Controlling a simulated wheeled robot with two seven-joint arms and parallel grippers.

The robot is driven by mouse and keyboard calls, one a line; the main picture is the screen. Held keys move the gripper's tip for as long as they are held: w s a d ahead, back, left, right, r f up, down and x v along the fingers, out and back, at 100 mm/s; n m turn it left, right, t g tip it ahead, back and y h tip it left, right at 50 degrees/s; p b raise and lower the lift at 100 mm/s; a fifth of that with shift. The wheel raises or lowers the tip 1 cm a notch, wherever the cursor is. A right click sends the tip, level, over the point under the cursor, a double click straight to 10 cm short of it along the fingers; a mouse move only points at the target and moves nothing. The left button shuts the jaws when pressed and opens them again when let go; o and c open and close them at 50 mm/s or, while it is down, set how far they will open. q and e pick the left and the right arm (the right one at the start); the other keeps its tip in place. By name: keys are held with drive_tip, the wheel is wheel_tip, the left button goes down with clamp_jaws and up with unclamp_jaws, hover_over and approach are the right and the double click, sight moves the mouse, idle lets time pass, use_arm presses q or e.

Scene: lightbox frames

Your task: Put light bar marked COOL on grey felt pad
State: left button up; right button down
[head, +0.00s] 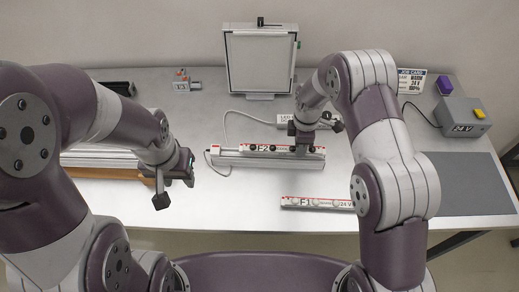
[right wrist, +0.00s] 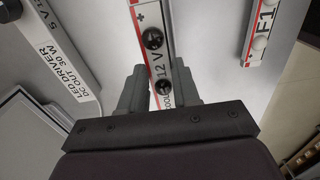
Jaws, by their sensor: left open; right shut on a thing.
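A white-and-red light bar marked F-2 (head: 263,148) lies along or just above a grey metal channel (head: 232,160) in the middle of the table; I cannot tell whether they touch. My right gripper (head: 303,148) is shut on the bar near its right end. In the right wrist view this bar (right wrist: 150,20) runs between the fingers (right wrist: 160,95), showing "12 V" and a partly hidden word that looks like COOL. The grey felt pad (head: 465,185) lies bare at the right of the table. My left gripper (head: 175,182) is open and empty, left of the channel.
A second bar, F-1, 24 V (head: 315,203), lies nearer the front edge, partly behind my right arm. The LED driver (head: 290,119) and white panel (head: 261,62) are behind. A 24 V box (head: 462,118) stands behind the pad. Rails (head: 100,158) lie at left.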

drive_tip(key=shift+r+p, duration=0.6)
drive_tip(key=shift+r, duration=0.6)
